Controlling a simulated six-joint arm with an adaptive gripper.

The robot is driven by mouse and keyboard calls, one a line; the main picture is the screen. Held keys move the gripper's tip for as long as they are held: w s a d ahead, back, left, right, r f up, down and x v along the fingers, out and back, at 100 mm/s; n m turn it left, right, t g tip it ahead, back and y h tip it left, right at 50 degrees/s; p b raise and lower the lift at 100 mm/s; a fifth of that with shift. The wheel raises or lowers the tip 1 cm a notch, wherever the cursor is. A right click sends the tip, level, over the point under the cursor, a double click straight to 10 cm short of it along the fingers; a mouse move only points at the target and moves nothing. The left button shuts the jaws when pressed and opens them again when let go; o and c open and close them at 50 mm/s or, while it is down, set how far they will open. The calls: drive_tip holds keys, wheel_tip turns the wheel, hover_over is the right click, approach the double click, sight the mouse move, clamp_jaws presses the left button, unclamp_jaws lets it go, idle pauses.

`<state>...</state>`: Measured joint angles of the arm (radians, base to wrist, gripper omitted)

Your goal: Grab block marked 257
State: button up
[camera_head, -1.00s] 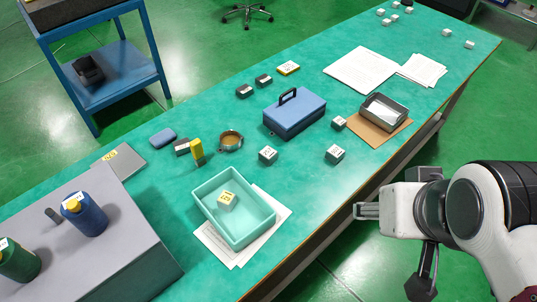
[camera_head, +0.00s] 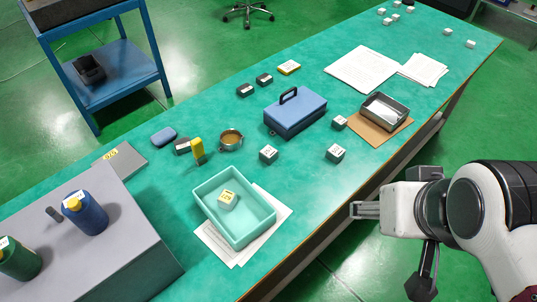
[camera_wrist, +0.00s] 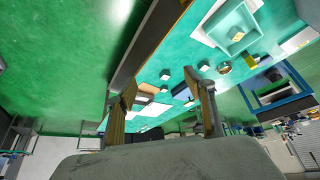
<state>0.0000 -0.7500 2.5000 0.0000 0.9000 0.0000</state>
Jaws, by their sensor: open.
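Several small grey-white cube blocks with labels sit on the long green table (camera_head: 330,190). One block (camera_head: 227,200) with a yellow label lies inside the teal tray (camera_head: 262,232). Three more blocks, a left one (camera_head: 268,154), a right one (camera_head: 335,153) and a farther one (camera_head: 339,122), stand around the blue case. The numbers are too small to read, so I cannot tell which is 257. My gripper (camera_head: 364,210) is open and empty off the table's near edge, right of the tray and apart from all blocks. Its spread fingers show in the wrist view (camera_wrist: 162,84).
The blue case (camera_head: 296,112), a metal tin (camera_head: 385,110) on brown card, a brown-filled bowl (camera_head: 230,139) and a yellow object (camera_head: 198,150) stand on the table. A grey box (camera_head: 115,235) with bottles is at left. Several white blocks lie far right. Table between tray and case is mostly clear.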

sight(275, 153)
drive_tip(key=w+d+n+t+h, duration=0.1)
drive_tip(key=w+d, duration=0.1)
drive_tip(key=w, duration=0.7)
drive_tip(key=w+d+n+t+h, duration=0.1)
drive_tip(key=w+d, duration=0.2)
drive_tip(key=w, duration=0.6)
drive_tip(key=w+a+f+n+t+y, duration=0.1)
drive_tip(key=w+f+n, duration=0.15)
drive_tip(key=w, duration=0.35)
drive_tip(key=w+a+f+n+t+y, duration=0.1)
drive_tip(key=w+f, duration=0.3)
drive_tip(key=w, duration=0.3)
drive_tip(key=w+a+f+n+y, duration=0.35)
drive_tip(key=w+a+f, duration=0.25)
drive_tip(key=a+f, duration=0.3)
drive_tip(key=s+a+f+y, duration=0.1)
drive_tip(key=a+f+y, duration=0.1)
drive_tip(key=f, duration=0.1)
drive_tip(key=s+a+f+n+g+y, duration=0.1)
drive_tip(key=a+f+y, duration=0.1)
drive_tip(key=f, duration=0.2)
drive_tip(key=s+a+f+n+g+y, duration=0.1)
drive_tip(key=a+f+y, duration=0.1)
drive_tip(key=a+f, duration=0.1)
drive_tip(key=shift+s+a+f+y, duration=0.1)
drive_tip(key=shift+s+f+y, duration=0.3)
drive_tip(key=shift+f, duration=0.2)
drive_tip(key=shift+s+a+f, duration=0.3)
